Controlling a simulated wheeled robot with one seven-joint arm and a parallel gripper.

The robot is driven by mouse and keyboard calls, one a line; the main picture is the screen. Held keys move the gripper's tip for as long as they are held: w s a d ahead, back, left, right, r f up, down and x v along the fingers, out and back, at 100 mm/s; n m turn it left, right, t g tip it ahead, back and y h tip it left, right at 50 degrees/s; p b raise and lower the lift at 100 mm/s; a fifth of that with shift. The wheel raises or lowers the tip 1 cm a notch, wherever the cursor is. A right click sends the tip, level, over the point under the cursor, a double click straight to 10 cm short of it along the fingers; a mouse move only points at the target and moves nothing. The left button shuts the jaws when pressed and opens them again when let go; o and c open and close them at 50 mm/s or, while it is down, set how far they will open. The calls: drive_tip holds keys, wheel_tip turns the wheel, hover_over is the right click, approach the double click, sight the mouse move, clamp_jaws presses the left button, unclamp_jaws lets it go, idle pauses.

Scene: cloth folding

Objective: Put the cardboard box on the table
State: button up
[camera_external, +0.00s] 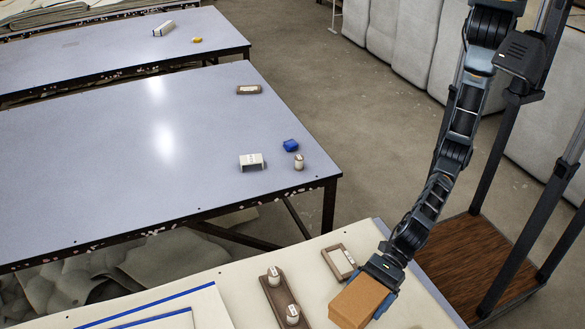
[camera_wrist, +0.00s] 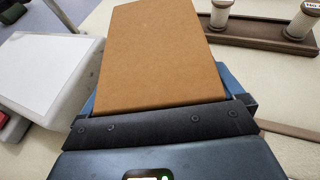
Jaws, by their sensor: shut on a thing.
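The cardboard box (camera_external: 360,302) is a plain brown block at the bottom of the external view, at the front table with the cream top. My gripper (camera_external: 382,290) is shut on the box, with blue fingers on its sides. The box (camera_wrist: 160,50) fills the middle of the wrist view, held in front of the gripper (camera_wrist: 160,105). I cannot tell whether its underside touches the cream table (camera_external: 240,280). Behind it stands a larger grey-blue table (camera_external: 120,150) with a clear middle.
A wooden tray with two spools (camera_external: 278,300) lies left of the box, and a small open frame (camera_external: 340,262) behind it. Blue-edged white sheets (camera_external: 180,308) lie further left. The grey-blue table holds a white bracket (camera_external: 251,160), a blue item (camera_external: 290,145), a spool (camera_external: 299,161) and a brown block (camera_external: 249,89).

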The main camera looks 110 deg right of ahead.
drive_tip(key=shift+a+f+b, duration=0.15)
drive_tip(key=shift+f+b, duration=0.55)
drive_tip(key=shift+f, duration=1.35)
drive_tip(key=shift+f, duration=0.1)
drive_tip(key=o, duration=0.9)
